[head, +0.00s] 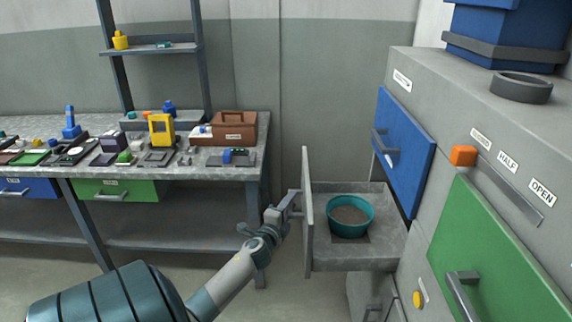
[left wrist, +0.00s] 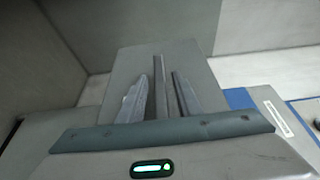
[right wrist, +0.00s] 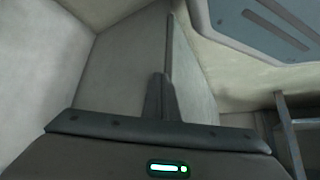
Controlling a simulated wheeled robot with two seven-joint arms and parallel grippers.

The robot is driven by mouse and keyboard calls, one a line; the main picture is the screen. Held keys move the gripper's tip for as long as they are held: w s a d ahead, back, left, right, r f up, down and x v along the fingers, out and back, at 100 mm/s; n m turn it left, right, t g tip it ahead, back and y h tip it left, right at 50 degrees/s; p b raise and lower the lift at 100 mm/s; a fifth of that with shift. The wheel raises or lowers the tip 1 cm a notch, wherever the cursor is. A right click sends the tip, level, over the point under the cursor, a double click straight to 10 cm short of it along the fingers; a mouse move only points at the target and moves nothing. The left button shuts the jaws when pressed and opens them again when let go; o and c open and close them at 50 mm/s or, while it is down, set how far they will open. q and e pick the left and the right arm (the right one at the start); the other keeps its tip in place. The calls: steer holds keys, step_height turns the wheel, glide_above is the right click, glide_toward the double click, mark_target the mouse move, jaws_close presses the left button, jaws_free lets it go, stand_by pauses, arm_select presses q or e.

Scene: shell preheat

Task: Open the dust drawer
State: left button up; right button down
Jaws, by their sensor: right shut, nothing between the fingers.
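The dust drawer (head: 385,263) is a grey tray pulled out from the grey cabinet at the right of the head view. A teal bowl (head: 367,224) with grey-brown contents stands inside it. My left gripper (head: 293,201) is at the outer side of the drawer's upright front panel (head: 307,175), at its handle. In the left wrist view, my left fingers (left wrist: 162,95) lie on both sides of a narrow grey bar (left wrist: 162,75). Whether they press on it cannot be told. My right gripper (right wrist: 160,95) shows only in its wrist view, shut and empty.
The cabinet has a blue door (head: 405,150) above the drawer and a green door (head: 490,265) to its right. An orange block (head: 463,155) sits by a slot with HALF and OPEN labels. A cluttered workbench (head: 190,172) stands at the left.

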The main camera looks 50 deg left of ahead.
arm_select(q)
steer(key=shift+s, duration=0.1)
